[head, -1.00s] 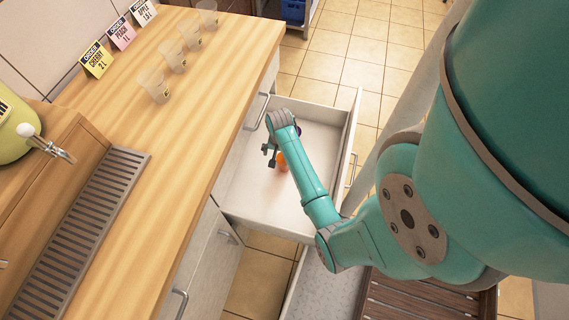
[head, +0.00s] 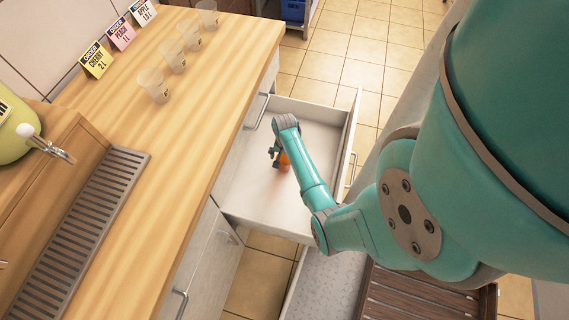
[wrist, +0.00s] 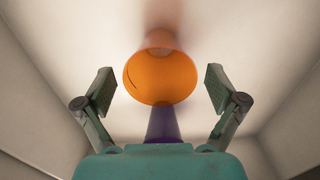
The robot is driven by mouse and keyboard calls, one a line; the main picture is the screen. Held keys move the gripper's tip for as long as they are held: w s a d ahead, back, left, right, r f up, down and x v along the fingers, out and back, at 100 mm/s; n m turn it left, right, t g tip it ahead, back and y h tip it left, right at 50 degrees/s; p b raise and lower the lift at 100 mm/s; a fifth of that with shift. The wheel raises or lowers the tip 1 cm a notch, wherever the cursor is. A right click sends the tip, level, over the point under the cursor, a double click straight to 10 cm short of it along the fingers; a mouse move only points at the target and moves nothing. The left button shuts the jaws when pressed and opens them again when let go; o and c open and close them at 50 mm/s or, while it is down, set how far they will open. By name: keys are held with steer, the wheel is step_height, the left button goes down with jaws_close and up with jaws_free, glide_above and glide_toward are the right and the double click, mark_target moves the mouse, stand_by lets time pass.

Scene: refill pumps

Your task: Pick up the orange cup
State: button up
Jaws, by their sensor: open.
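The orange cup (wrist: 160,75) is in the open drawer (head: 262,188), and its round orange face is towards the wrist camera. A purple thing (wrist: 163,124) shows just below it in the wrist view, partly hidden by my gripper's body. My gripper (wrist: 160,90) is open, with one finger on each side of the cup and a gap on both sides. In the head view my gripper (head: 275,156) is down in the drawer, and the orange cup (head: 284,163) is partly hidden behind my arm.
The drawer walls stand around my gripper. The wooden counter (head: 170,130) is to the left, with several clear cups and a yellow cherry card (head: 96,60), a pink and a white card. A lower drawer (head: 325,285) is also open. Tiled floor lies beyond.

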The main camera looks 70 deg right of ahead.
mark_target(284, 164)
steer(key=shift+f, duration=1.1)
steer(key=c, duration=0.7)
